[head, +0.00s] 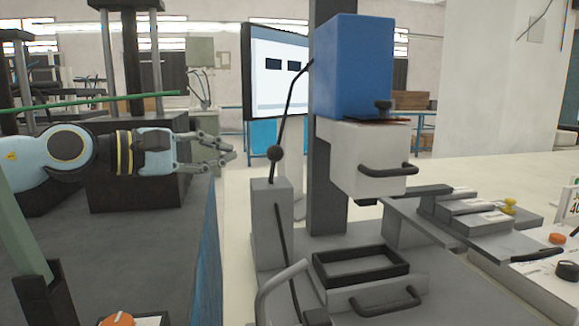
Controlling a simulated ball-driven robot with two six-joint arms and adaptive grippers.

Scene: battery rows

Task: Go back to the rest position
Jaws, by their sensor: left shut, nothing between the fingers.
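My left gripper (229,152) reaches in from the left on its light blue and grey arm. It is shut and empty. It hangs in the air over the right edge of the dark bench (130,240), touching nothing that I can make out. My right gripper is not in the head view. No batteries can be made out.
A machine with a blue block (354,66) and a white handled box (362,158) stands right of the gripper. Below it is a black rectangular frame (361,268). A press with grey columns (107,58) stands behind my left arm. A gap separates bench and machine.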

